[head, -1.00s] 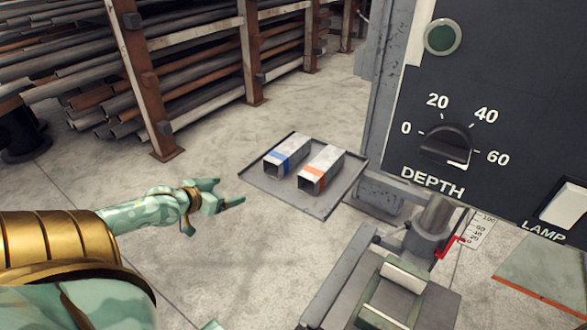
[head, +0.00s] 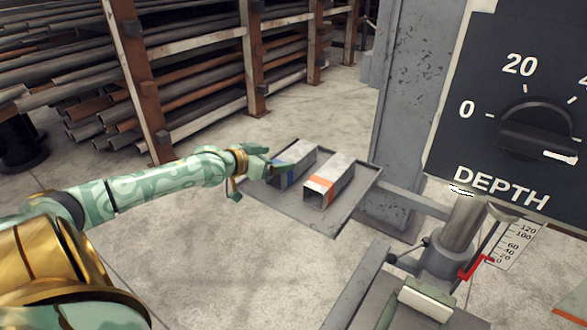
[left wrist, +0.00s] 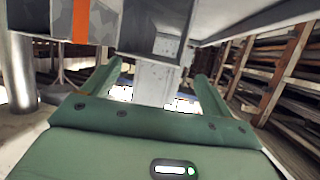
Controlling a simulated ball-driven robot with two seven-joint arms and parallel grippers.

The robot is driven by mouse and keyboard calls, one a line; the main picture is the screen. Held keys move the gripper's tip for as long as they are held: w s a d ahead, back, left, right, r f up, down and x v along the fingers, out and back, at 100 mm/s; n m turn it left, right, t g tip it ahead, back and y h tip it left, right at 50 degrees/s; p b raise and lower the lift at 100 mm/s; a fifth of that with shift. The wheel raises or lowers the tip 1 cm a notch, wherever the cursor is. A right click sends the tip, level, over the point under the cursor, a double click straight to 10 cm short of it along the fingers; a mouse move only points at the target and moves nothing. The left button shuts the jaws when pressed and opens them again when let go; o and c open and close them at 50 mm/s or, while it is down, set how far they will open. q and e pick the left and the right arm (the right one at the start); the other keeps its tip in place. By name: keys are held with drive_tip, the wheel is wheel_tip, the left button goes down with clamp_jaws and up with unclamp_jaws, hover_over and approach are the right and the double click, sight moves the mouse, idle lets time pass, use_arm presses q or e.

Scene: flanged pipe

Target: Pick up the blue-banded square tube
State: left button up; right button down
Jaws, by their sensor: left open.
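The blue-banded square tube (head: 303,156) is grey and hollow, with a blue band near its front end. It lies on a flat grey tray (head: 310,217), left of the orange-banded tube (head: 331,178). My left gripper (head: 266,170) is open at the blue-banded tube's front left end and hides part of it. I cannot tell whether they touch. In the left wrist view, the open fingers (left wrist: 152,92) point toward grey metal surfaces, with an orange band at upper left. No clear blue band shows there.
A machine panel with a depth dial (head: 535,130) stands at the right, beside a grey post (head: 415,110). A clamp fixture with a red pointer (head: 474,267) is at lower right. Pipe racks (head: 190,80) fill the back left. Floor left of the tray is clear.

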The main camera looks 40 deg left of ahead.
sight(291, 156)
use_arm(q)
drive_tip(key=b+x, duration=0.3)
drive_tip(key=x, duration=0.2)
drive_tip(key=shift+w+d+f, duration=0.1)
drive_tip(key=c, duration=1.6)
drive_tip(key=shift+o, duration=0.2)
